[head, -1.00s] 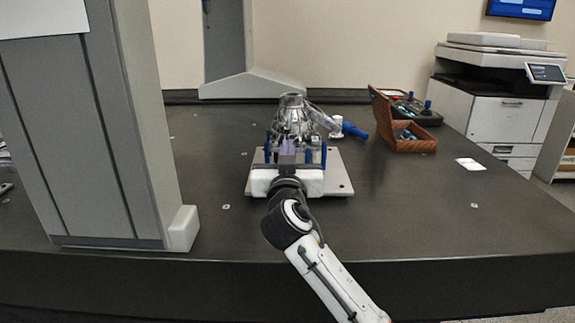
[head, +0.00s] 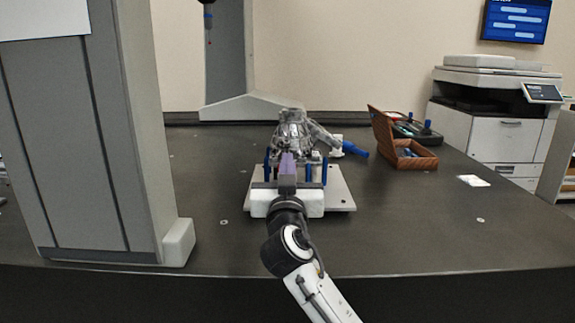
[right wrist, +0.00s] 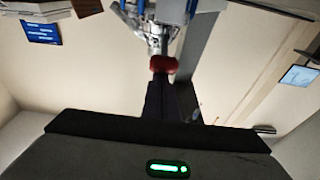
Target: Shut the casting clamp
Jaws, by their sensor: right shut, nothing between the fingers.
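The metal casting (head: 292,130) stands upright on a pale fixture plate (head: 341,197) with blue posts (head: 267,165) around it. A lever with a blue handle (head: 354,149) sticks out to the right of the casting; I take it to be the clamp's handle. My right gripper (head: 287,174) is shut and empty in front of the casting, over the plate's near side, left of the blue handle. A purple piece shows at its tip. In the right wrist view the dark fingers (right wrist: 164,97) point at a red piece (right wrist: 163,65); contact is unclear. My left gripper is out of view.
A tall grey gantry column (head: 85,140) stands at the left, with a white block (head: 179,242) at its foot. An open brown box (head: 405,153) sits to the right of the casting. The dark table (head: 420,225) is clear at the front right.

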